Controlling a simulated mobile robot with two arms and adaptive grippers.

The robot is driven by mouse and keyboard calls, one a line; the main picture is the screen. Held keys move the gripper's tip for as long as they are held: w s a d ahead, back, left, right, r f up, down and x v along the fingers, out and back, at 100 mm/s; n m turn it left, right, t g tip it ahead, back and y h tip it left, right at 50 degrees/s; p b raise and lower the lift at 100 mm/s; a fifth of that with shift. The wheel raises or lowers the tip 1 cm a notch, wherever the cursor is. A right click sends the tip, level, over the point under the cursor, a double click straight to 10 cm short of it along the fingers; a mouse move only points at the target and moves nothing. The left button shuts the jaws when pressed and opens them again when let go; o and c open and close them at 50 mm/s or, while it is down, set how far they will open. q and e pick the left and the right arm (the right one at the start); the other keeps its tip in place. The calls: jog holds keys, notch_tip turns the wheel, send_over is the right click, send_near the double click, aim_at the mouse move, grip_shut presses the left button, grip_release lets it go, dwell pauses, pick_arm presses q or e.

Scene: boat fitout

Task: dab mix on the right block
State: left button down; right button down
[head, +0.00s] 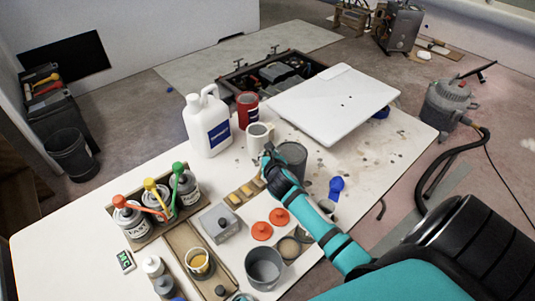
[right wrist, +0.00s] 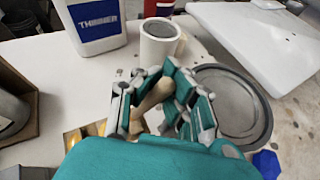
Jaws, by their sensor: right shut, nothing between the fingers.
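My right gripper (head: 268,158) reaches over the bench beside the white mug (head: 259,136) and the dark grey can (head: 291,160). In the right wrist view its fingers (right wrist: 165,105) are shut, with nothing held. A pale tan shape (right wrist: 157,92) shows behind the fingers; I cannot tell what it is. Small yellow blocks (head: 235,198) sit in a row on a wooden strip left of my gripper. My arm hides part of the strip's right end. A cup with amber contents (head: 198,262) stands at the front; I cannot tell whether it is the mix. My left gripper is not in view.
A white thinner jug (head: 208,125) and red can (head: 247,109) stand behind. Pump-topped cans (head: 133,219) are at left. A grey pot (head: 264,266) and orange lids (head: 262,231) lie near my arm. A white panel (head: 335,100) is at the back right.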

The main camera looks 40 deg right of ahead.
jog(key=shift+f+b, duration=0.45)
jog(key=shift+f, duration=0.25)
dwell(0.6)
jog(key=shift+f+p, duration=0.35)
jog(key=shift+p, duration=1.05)
dwell(5.3)
